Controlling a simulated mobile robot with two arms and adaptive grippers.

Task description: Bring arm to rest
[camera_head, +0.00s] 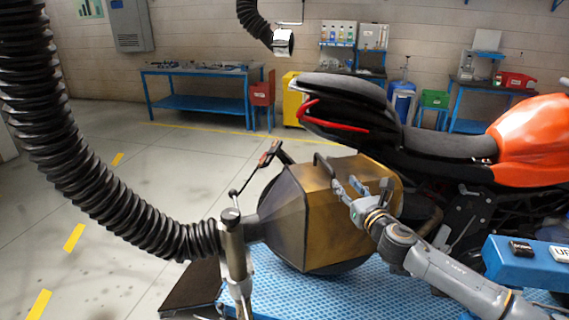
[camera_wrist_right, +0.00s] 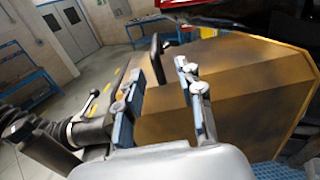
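My right gripper (camera_head: 358,189) reaches in from the lower right in the head view, in front of the brass-coloured extraction hood (camera_head: 318,222). In the right wrist view my right gripper (camera_wrist_right: 160,72) shows two fingers apart with nothing between them. The hood (camera_wrist_right: 245,90) fills the middle and right of that view, behind the fingers. A dark handle (camera_wrist_right: 157,58) on the hood shows just beyond the fingertips. I cannot tell whether the fingers touch the hood. My left gripper is in neither view.
A black corrugated hose (camera_head: 95,165) runs from the upper left to the hood. A motorcycle (camera_head: 440,145) with orange bodywork stands behind my right arm on a blue platform (camera_head: 300,295). The floor at left is clear.

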